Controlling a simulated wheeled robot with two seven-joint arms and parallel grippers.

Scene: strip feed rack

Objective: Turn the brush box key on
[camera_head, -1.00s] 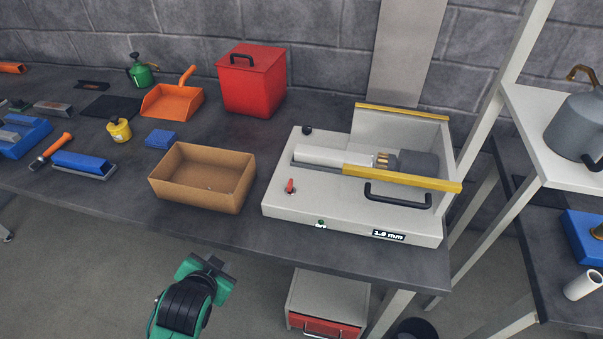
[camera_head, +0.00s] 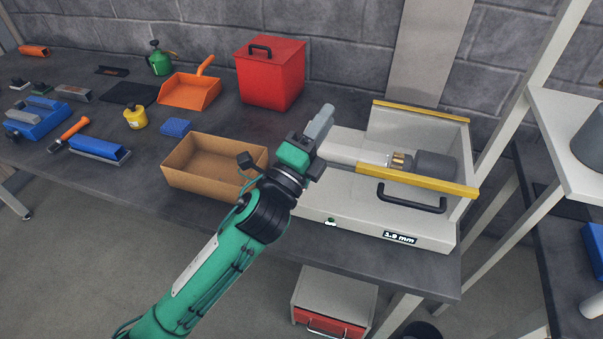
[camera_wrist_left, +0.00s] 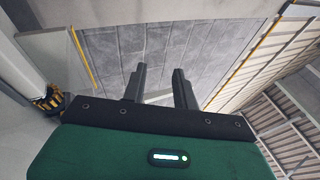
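My left gripper (camera_head: 321,120) is over the box's left part, fingers pointing up and away towards the wall. In the left wrist view its two dark fingers (camera_wrist_left: 160,84) stand apart with nothing between them. My right gripper is in neither view.
A cardboard box (camera_head: 205,185) stands just left of the gripper. A red lidded bin (camera_head: 270,80) is behind it. An orange dustpan (camera_head: 190,92) and a yellow pot (camera_head: 135,117) lie further left. A white shelf post rises to the right.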

